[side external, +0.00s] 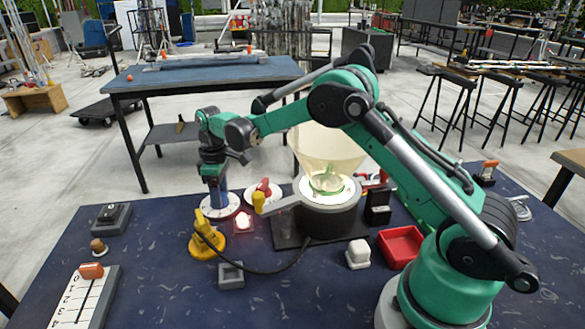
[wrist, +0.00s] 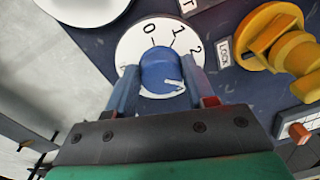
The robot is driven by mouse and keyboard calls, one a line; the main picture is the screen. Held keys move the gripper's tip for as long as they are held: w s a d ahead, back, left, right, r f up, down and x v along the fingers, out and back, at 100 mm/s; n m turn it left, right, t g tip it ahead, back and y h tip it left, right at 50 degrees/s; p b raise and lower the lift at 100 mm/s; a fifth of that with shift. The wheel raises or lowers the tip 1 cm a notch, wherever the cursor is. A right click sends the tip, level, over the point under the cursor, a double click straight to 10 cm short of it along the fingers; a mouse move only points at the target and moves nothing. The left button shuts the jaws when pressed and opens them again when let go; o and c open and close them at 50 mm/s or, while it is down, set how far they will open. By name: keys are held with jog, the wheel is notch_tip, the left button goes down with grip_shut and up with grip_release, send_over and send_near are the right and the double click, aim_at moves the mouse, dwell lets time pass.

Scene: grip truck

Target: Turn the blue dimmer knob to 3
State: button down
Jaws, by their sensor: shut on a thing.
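The blue dimmer knob (wrist: 160,68) sits on a round white dial (wrist: 131,48) in the wrist view. The numbers 0, 1 and 2 show on the dial's far side; its near side is hidden by my gripper. A white mark on the knob's near part runs toward the right finger, past the 2; the number there cannot be read. My gripper (wrist: 163,88) is shut on the knob, one finger on each side. In the side external view, my gripper (side external: 214,180) points down over the white dial (side external: 220,210), hiding most of the knob.
A yellow handle (side external: 204,236) and a red-knobbed white dial (side external: 266,190) stand close by. A lit red lamp (side external: 243,222) is near the dial. A lamp with a glowing shade (side external: 328,155) stands right. An orange slider (side external: 91,270) is at front left.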

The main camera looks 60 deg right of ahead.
jog(key=shift+c, duration=1.5)
grip_release()
jog(key=shift+d+r, duration=0.1)
jog(key=shift+r, duration=2.75)
jog(key=shift+r, duration=0.1)
jog(key=s+a+r+m+t, duration=0.1)
jog(key=s+r+m+t, duration=0.1)
jog(key=s, duration=0.4)
jog(key=s+a+r+m+t, duration=0.1)
jog(key=s+r+m+t, duration=0.1)
jog(key=s, duration=0.3)
jog(key=s+a+r+m+t, duration=0.1)
jog(key=s+r+m+t, duration=0.1)
jog(key=s, duration=0.4)
jog(key=shift+s+a+r+t+h, duration=0.1)
jog(key=shift+s+r+t+h, duration=0.25)
jog(key=shift+t, duration=0.25)
jog(key=shift+s+f, duration=0.25)
